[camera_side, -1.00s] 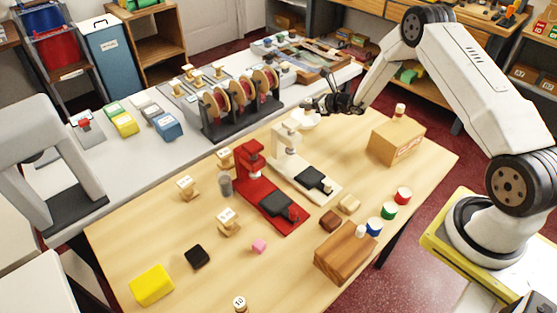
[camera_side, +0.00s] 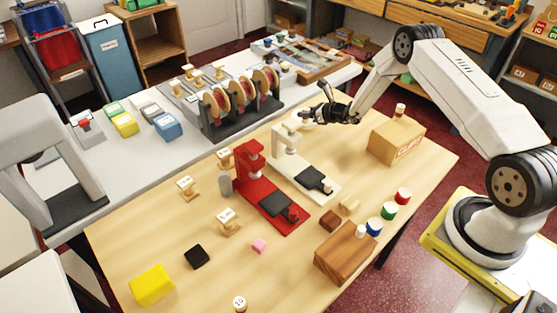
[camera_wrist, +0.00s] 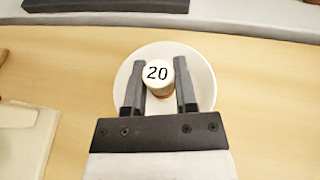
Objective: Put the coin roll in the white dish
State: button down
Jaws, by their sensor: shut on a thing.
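The coin roll (camera_wrist: 158,74), with a white end marked 20, stands between the two fingers of my gripper (camera_wrist: 160,92) in the wrist view. My gripper is shut on it. The white dish (camera_wrist: 205,75) lies behind and below the roll, which shows inside its rim. I cannot tell whether the roll touches the dish floor. In the side view my gripper (camera_side: 318,114) is at the dish (camera_side: 304,118), at the far edge of the wooden table. The roll is not clear there, and the gripper hides part of the dish.
A white press (camera_side: 288,145) and a red press (camera_side: 250,165) stand in front of the dish. A cardboard box (camera_side: 397,140) is to its right, and a rack of spools (camera_side: 240,105) is on the grey counter to its left.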

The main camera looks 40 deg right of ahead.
jog(key=shift+f, duration=0.1)
jog(key=shift+c, duration=2)
grip_release()
jog(key=shift+r, duration=0.2)
jog(key=shift+v, duration=6)
jog(key=shift+a, duration=0.1)
